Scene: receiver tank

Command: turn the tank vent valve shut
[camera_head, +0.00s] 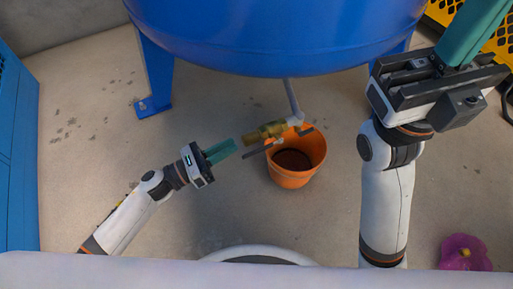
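The brass vent valve (265,131) hangs on a grey pipe (292,97) under the blue tank (270,35). Its grey lever (262,147) shows at the valve's lower side, above the rim of an orange bucket. My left gripper (236,146) is just left of the valve, its teal fingers pointing right toward the lever. The fingers lie close together with nothing seen between them, and a small gap to the lever shows. My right gripper (478,22) is raised at the upper right, far from the valve; its fingertips are cut off by the frame edge.
The orange bucket (298,180) stands on the floor below the valve, dark inside. A blue tank leg (156,75) stands at the left. A blue cabinet (18,150) is at the left edge. A magenta object (465,252) lies at lower right. Floor around my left arm is clear.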

